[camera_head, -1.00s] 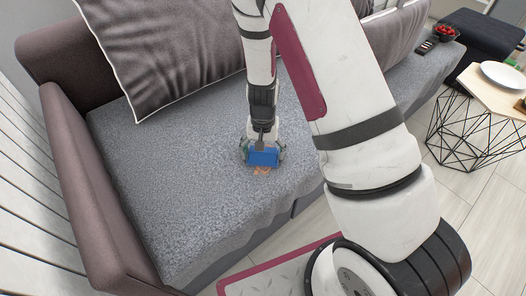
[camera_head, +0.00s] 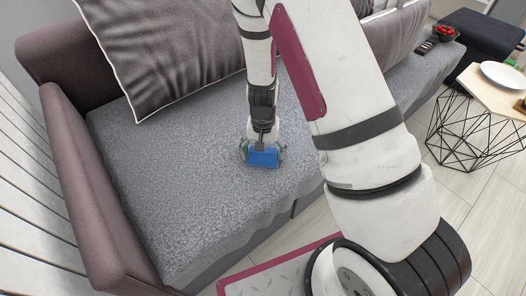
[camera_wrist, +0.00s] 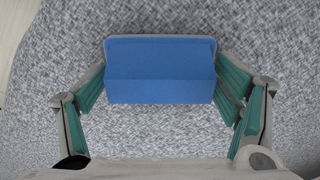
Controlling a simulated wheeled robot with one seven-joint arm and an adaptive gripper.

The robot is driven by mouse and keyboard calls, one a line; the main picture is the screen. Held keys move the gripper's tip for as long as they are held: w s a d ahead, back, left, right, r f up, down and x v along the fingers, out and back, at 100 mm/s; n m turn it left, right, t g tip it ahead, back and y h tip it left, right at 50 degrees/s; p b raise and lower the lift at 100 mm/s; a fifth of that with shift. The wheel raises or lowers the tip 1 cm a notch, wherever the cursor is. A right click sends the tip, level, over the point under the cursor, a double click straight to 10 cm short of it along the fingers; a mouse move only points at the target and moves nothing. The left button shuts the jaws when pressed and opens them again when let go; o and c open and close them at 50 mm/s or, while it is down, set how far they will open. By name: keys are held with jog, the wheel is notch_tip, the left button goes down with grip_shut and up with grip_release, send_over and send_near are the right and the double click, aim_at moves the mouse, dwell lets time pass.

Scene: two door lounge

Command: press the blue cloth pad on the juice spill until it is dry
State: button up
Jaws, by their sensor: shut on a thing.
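The blue cloth pad (camera_head: 264,159) is at the grey sofa seat, between the fingers of my gripper (camera_head: 262,150). In the wrist view the pad (camera_wrist: 160,62) is a blue block, with the fingers of my gripper (camera_wrist: 162,82) shut on its left and right sides. Grey fabric shows all around it. No orange juice spill shows in either view now, and the fabric under the pad is hidden. I cannot tell whether the pad touches the seat.
The sofa seat (camera_head: 175,185) is clear to the left of the pad. A large grey cushion (camera_head: 175,50) leans behind. A remote (camera_head: 428,46) and a bowl of red fruit (camera_head: 446,33) sit at the far right. A wire-framed table (camera_head: 470,125) carries a white plate (camera_head: 502,75).

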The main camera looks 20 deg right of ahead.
jog(key=shift+r+p, duration=3.6)
jog(key=shift+r, duration=0.85)
jog(key=shift+w+r, duration=0.1)
jog(key=shift+r, duration=0.05)
jog(key=s+r+n+p, duration=0.2)
jog(key=s+r+p, duration=0.1)
jog(key=r+p, duration=0.9)
jog(key=s+r+n+p, duration=0.3)
jog(key=r+p, duration=1)
jog(key=r, duration=0.9)
jog(key=shift+s+r+n, duration=0.3)
jog(key=shift+s+r, duration=0.05)
jog(key=shift+s, duration=0.4)
